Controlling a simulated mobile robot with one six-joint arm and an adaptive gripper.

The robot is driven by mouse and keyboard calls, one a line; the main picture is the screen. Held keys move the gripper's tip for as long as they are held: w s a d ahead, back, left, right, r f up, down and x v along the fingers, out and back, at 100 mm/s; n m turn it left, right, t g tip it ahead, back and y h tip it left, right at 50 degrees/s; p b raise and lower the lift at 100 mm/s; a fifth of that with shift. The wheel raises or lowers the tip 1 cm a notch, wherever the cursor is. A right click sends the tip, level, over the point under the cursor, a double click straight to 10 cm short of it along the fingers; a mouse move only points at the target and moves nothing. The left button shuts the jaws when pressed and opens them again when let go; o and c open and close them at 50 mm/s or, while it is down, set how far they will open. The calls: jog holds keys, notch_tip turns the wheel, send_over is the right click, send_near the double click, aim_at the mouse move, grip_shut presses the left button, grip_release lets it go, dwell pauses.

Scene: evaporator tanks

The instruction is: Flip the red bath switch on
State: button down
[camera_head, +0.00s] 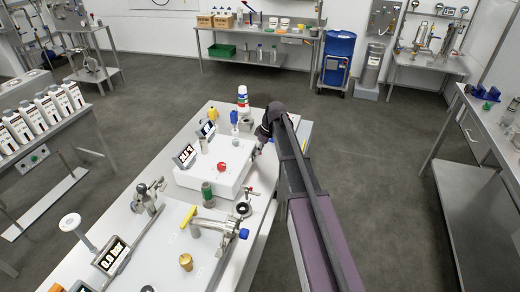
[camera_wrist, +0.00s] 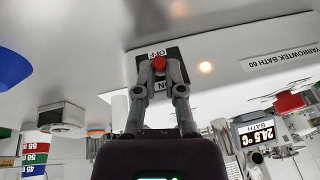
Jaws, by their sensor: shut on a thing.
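The red switch (camera_wrist: 159,62) sits on a dark plate on the bath's side, between inverted OFF and ON labels in the wrist view. It shows nearer the OFF label; its exact tilt is hard to tell. My gripper (camera_wrist: 160,70) has its two grey fingertips closed around the switch. In the head view my gripper (camera_head: 258,146) is at the right side of the white bath (camera_head: 208,178), and the switch is hidden there. The bath display (camera_wrist: 256,133) reads about 24.5 °C, upside down.
A red knob (camera_head: 222,167) is on the bath's top. A green-banded cylinder (camera_head: 208,193), a blue-topped bottle (camera_head: 234,118) and a metal pipe fitting with a yellow handle (camera_head: 190,215) stand close by. Floor right of the bench is clear.

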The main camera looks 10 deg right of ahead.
dwell(0.4)
jog(key=c, duration=0.7)
grip_release()
jog(key=shift+a, duration=0.1)
jog(key=shift+c, duration=0.2)
jog(key=shift+f, duration=0.1)
jog(key=shift+s+d+f+t+y+b, duration=0.1)
jog(key=shift+f+t+y+b, duration=0.1)
jog(key=shift+y+b, duration=0.2)
jog(key=shift+d+f+t+y+b, duration=0.1)
jog(key=shift+t+y+b, duration=0.1)
jog(key=shift+y+b, duration=0.15)
jog(key=y+b, duration=0.1)
jog(key=t+y+b, duration=0.1)
jog(key=b, duration=0.1)
jog(key=shift+s+d+f, duration=0.1)
jog(key=shift+d+f, duration=0.1)
jog(key=shift+f, duration=0.1)
jog(key=t+y+b, duration=0.1)
jog(key=y+b, duration=0.1)
jog(key=b, duration=0.1)
jog(key=f+t+y+b, duration=0.1)
jog(key=y+b, duration=0.2)
jog(key=b, duration=0.1)
jog(key=shift+d+n+b, duration=0.2)
jog(key=shift+n+b, duration=0.1)
jog(key=shift+n, duration=0.1)
jog(key=shift+s+t+b, duration=0.1)
jog(key=shift+t+b, duration=0.3)
jog(key=shift+b, duration=0.05)
